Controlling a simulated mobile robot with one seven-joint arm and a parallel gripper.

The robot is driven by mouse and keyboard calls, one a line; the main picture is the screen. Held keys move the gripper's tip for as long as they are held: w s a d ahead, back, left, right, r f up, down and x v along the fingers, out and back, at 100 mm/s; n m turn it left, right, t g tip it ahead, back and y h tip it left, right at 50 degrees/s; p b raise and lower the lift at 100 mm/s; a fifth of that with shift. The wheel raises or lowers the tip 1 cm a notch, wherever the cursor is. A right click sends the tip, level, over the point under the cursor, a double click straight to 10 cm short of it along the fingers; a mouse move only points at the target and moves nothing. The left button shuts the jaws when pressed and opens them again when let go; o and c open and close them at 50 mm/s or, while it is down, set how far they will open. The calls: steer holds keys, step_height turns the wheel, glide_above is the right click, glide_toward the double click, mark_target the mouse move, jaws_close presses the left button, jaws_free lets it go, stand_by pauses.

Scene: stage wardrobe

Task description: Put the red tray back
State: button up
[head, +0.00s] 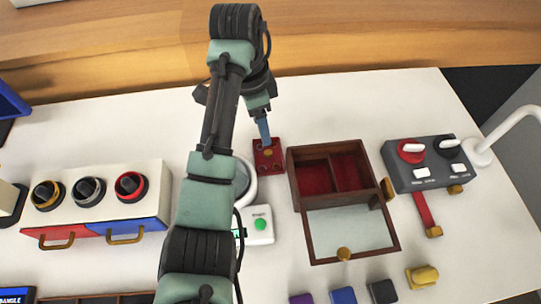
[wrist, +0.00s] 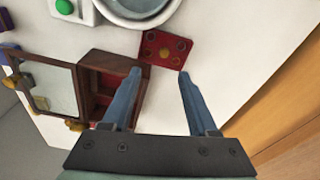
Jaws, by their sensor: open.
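The red tray (head: 277,163) is a small flat red piece with a brass knob, lying on the white table left of the open wooden box. In the wrist view the red tray (wrist: 152,40) shows its knob and several round hollows, just beyond my fingertips. My gripper (head: 265,136) is over the tray in the head view and partly covers it. In the wrist view my gripper (wrist: 160,73) has its two blue fingers wide apart with nothing between them. The wooden box (head: 291,183) has red-lined compartments, and its mirrored lid (head: 345,228) is folded open towards the front.
A round bowl-like thing (wrist: 128,14) and a white box with a green button (head: 259,225) are close left of the tray. A dark control box (head: 430,176) and a lamp (head: 482,153) stand at right. A white unit with dials (head: 108,170) is at left.

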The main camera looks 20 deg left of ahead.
glide_above(268, 152)
steer(key=s, duration=0.1)
step_height(268, 152, down, 6)
steer(key=shift+s+a+f, duration=0.1)
steer(key=shift+s+a, duration=0.05)
steer(key=f, duration=0.2)
steer(key=w+f+b, duration=0.1)
steer(key=f, duration=0.2)
jaws_close()
